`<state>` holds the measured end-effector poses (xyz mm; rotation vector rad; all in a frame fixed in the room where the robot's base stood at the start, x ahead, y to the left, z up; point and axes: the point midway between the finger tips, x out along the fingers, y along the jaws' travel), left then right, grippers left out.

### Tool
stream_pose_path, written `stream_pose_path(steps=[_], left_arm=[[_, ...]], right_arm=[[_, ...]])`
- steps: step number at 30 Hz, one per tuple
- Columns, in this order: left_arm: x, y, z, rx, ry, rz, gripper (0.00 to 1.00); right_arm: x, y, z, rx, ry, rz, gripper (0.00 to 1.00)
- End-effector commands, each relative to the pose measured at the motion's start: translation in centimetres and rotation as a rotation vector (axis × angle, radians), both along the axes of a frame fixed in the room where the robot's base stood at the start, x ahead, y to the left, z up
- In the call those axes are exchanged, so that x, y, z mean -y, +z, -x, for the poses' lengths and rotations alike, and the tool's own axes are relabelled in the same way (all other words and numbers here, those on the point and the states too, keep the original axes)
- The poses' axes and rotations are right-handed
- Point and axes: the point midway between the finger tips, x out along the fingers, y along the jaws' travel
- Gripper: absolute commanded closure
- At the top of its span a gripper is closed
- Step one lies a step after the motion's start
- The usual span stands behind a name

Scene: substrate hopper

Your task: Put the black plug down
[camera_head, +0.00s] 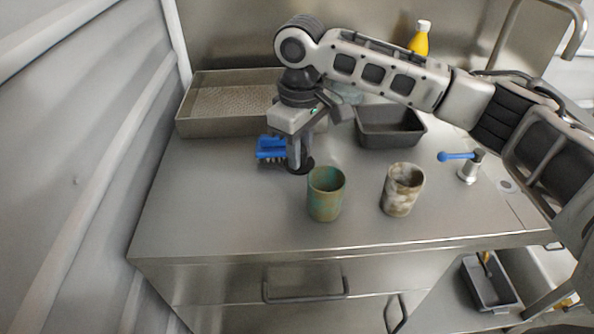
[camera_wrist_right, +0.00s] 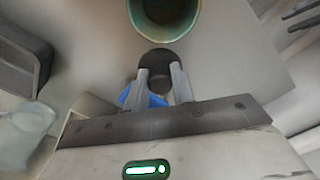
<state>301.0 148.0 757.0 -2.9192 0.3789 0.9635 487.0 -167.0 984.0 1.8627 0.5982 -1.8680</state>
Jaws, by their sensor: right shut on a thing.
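The black plug (camera_head: 303,169) is a dark round disc at the fingertips of my right gripper (camera_head: 298,158), behind the green cup on the steel counter (camera_head: 220,215). My right gripper points down and is shut on the plug. In the right wrist view, the plug (camera_wrist_right: 155,61) shows between and just beyond the two fingertips (camera_wrist_right: 162,78). The plug is at or very near the counter surface; I cannot tell whether it touches. My left gripper is not in view.
A green cup (camera_head: 325,195) stands just in front of the plug, a mottled cup (camera_head: 401,190) to its right. A blue brush (camera_head: 268,147) lies close left of the fingers. Behind are a shallow tray (camera_head: 196,127) and a grey bin (camera_head: 391,138). The counter's front left is clear.

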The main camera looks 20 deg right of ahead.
Motion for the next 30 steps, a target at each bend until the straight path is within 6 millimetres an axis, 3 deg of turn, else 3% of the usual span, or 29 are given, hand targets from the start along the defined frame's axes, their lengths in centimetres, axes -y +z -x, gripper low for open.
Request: stream_pose_path(steps=[15,26,27,28,30], left_arm=[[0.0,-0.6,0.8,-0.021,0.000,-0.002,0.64],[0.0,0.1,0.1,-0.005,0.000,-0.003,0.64],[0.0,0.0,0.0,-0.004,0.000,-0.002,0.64],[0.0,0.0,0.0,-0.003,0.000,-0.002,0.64],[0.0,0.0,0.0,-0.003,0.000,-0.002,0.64]], right_arm=[[0.0,-5.9,0.0,0.000,-0.002,0.000,0.99],[0.0,-6.3,0.0,0.001,-0.001,-0.001,0.99],[0.0,-6.4,0.0,0.002,-0.001,0.000,0.65],[0.0,-6.4,0.0,0.002,-0.001,0.000,0.56],[0.0,-6.4,0.0,0.002,-0.001,0.000,0.54]])
